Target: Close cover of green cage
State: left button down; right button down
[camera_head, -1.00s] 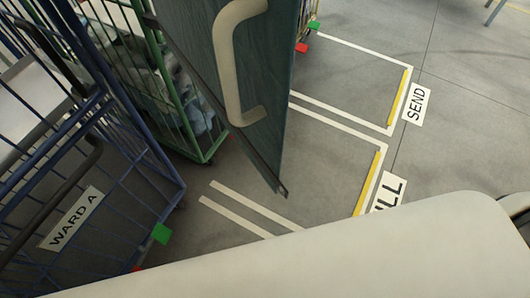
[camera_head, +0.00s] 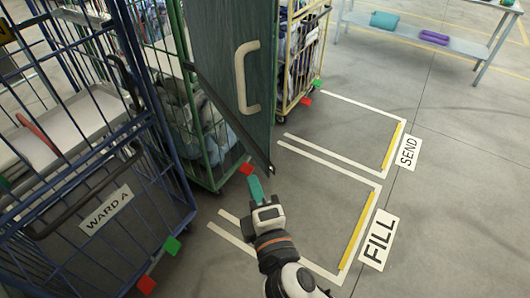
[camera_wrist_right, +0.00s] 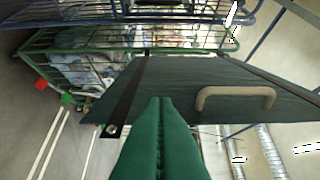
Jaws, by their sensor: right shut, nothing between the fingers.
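The green cage (camera_head: 209,166) stands left of centre in the head view, with grey-blue cloth bags inside. My right gripper (camera_head: 256,182) is shut and empty, just below the cover's lower corner. Its green fingers (camera_wrist_right: 160,100) overlap the cover; contact cannot be told. My left gripper is not in view.
A blue cage labelled WARD A (camera_head: 106,209) stands at left. A yellowish cage (camera_head: 287,92) stands behind the cover. Floor markings FILL (camera_head: 379,239) and SEND (camera_head: 407,152) bound clear floor at right. A bench (camera_head: 415,38) stands at the back.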

aim_at(259, 146)
jog(key=w+p, duration=0.1)
jog(key=w, duration=0.3)
jog(key=w+d+p, duration=0.1)
jog(key=w+p, duration=0.1)
jog(key=w, duration=0.1)
jog(key=w+p, duration=0.1)
jog(key=w, duration=0.3)
jog(key=shift+w+d+f, duration=0.1)
jog(key=shift+w+d, duration=0.1)
jog(key=shift+w, duration=0.1)
